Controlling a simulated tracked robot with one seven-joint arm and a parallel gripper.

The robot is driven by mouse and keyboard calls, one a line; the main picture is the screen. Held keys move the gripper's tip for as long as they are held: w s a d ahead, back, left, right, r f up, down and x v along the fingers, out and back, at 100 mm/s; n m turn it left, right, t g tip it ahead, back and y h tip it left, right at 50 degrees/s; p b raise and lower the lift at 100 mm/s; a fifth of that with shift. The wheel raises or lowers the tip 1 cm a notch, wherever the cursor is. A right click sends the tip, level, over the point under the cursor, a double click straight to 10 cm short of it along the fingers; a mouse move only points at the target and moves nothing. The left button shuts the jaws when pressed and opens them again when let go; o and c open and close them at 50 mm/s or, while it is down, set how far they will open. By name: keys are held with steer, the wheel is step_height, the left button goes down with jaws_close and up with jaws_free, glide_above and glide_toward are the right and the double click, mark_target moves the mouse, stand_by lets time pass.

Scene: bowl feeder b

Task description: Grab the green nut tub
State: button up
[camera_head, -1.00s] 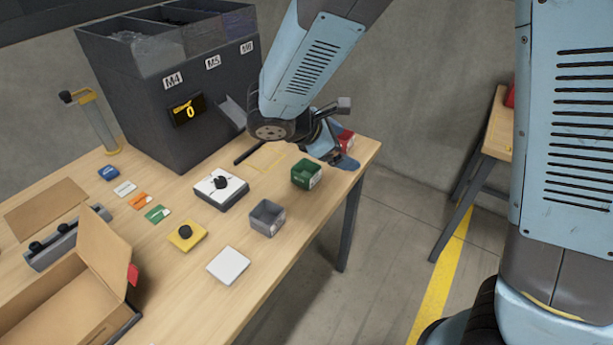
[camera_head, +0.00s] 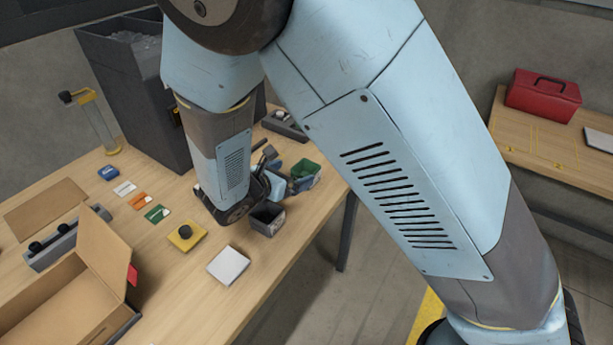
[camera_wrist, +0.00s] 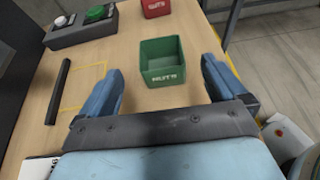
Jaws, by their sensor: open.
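The fingertips appear close to the tub's near side, and I see no contact. In the head view the tub (camera_head: 306,173) shows near the table's right edge. My gripper (camera_head: 296,182) is beside it there, partly hidden by my arm.
A red tub (camera_wrist: 156,8) stands beyond the green one. A control box with a green button (camera_wrist: 82,28) and a black bar (camera_wrist: 58,92) lie to the left. A grey tub (camera_head: 267,219) stands close to my wrist. The table edge is close on the right.

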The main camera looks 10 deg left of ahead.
mark_target(312, 164)
steer(key=shift+x, duration=3.95)
steer(key=shift+s, duration=0.1)
steer(key=shift+c, duration=0.5)
steer(key=c, duration=1)
steer(key=shift+o, duration=0.2)
steer(key=shift+r, duration=0.15)
